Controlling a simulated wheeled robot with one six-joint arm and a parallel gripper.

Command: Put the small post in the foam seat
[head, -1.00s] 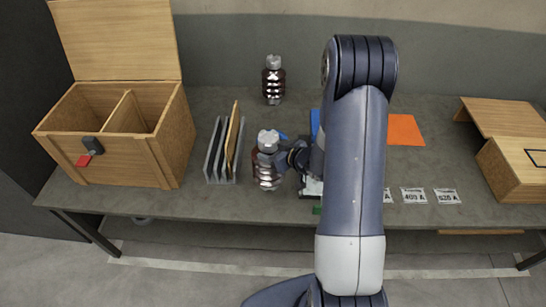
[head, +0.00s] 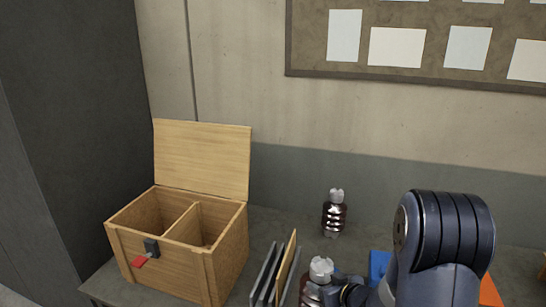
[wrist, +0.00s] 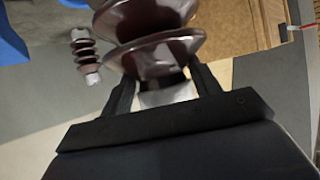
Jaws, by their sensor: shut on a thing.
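My gripper (head: 345,293) is shut on a brown ribbed post (head: 314,290) with a metallic cap, at the bottom of the head view. In the wrist view the same post (wrist: 152,45) sits between both fingers (wrist: 160,85), gripped at its pale metal end. A second brown ribbed post (head: 334,214) stands upright farther back on the table; it also shows in the wrist view (wrist: 84,55). I cannot tell for sure which post is smaller. An open wooden crate (head: 190,262) with two compartments stands at left. No foam seat can be made out; the compartment floors are mostly hidden.
A rack of upright panels (head: 272,275) stands between the crate and the held post. The crate's lid (head: 202,158) is raised behind it, and a red tag (head: 139,262) hangs from its front latch. A blue item (head: 379,266) and an orange sheet (head: 490,291) lie right.

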